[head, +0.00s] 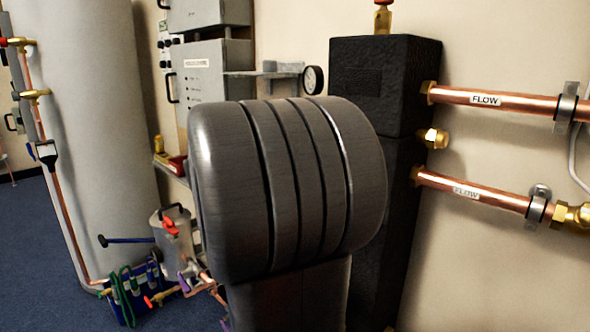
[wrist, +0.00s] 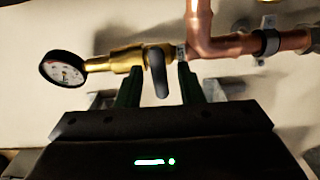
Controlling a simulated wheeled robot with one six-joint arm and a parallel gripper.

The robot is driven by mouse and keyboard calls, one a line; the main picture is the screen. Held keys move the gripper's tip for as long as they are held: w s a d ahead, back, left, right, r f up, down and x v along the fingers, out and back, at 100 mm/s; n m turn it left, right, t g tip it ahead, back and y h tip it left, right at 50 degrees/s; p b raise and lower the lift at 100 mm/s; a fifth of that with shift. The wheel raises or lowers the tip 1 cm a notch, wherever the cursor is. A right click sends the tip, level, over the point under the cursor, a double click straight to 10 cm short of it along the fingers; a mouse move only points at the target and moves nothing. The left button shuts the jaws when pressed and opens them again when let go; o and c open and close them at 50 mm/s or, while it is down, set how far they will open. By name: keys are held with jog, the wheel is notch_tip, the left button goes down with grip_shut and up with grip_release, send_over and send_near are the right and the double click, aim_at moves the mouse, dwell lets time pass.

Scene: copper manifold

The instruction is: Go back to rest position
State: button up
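My gripper (wrist: 158,82) shows in the wrist view, its two dark green fingers apart. A grey lever (wrist: 157,72) hangs between the fingers, with a visible gap on each side. The lever is on a brass valve fitting (wrist: 130,57) in front of the fingers. I cannot tell whether the fingertips touch the brass. In the head view my grey arm fills the middle, and my gripper is hidden.
A round gauge (wrist: 63,68) is left of the brass fitting, and a copper pipe (wrist: 235,45) is right of it. In the head view are a black insulated block (head: 385,85), copper FLOW pipes (head: 500,100), a grey cylinder (head: 95,130) and a blue tool tote (head: 130,297) on the floor.

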jog(key=p+v, duration=0.2)
jog(key=v, duration=1)
jog(key=b+x, duration=0.2)
jog(key=x, duration=1.2)
jog(key=shift+r, duration=0.1)
jog(key=shift+s+a+r+n+p, duration=0.2)
jog(key=shift+n+p, duration=0.3)
jog(key=shift+p, duration=0.65)
jog(key=n+p, duration=0.4)
jog(key=p, duration=0.4)
jog(key=n+p, duration=0.1)
jog(key=p, duration=0.2)
jog(key=n+p, duration=0.2)
jog(key=p, duration=0.3)
jog(key=shift+n+p, duration=0.5)
jog(key=shift+p, duration=0.5)
jog(key=shift+f+n+p, duration=0.2)
jog(key=shift+n+p, duration=0.6)
jog(key=shift+p, duration=0.65)
